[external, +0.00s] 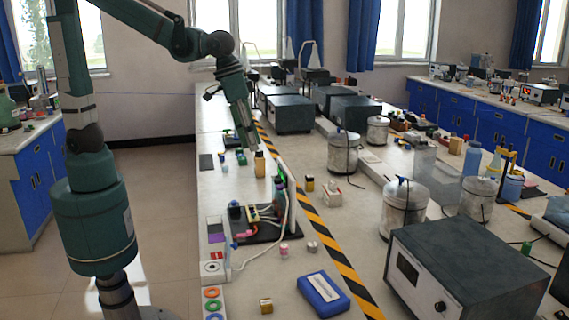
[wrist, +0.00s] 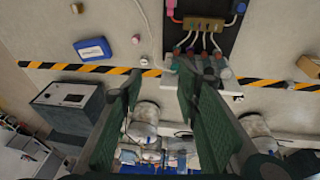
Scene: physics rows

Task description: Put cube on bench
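A small golden-yellow cube (external: 266,305) lies on the pale bench top (external: 228,183) near the front edge of the external view. It also shows at the top left of the wrist view (wrist: 77,8). My gripper (external: 248,148) is well behind the cube, raised above the far part of the bench and pointing down. In the wrist view its two green fingers (wrist: 157,85) are spread apart with nothing held between them. The cube is apart from the gripper and nothing covers it.
A blue box (external: 322,295) lies right of the cube. A dark wired board (external: 265,228) and a yellow block-like object (external: 259,165) stand nearer my gripper. A large grey instrument (external: 465,275) and metal canisters (external: 404,205) stand beyond the striped tape (external: 335,245).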

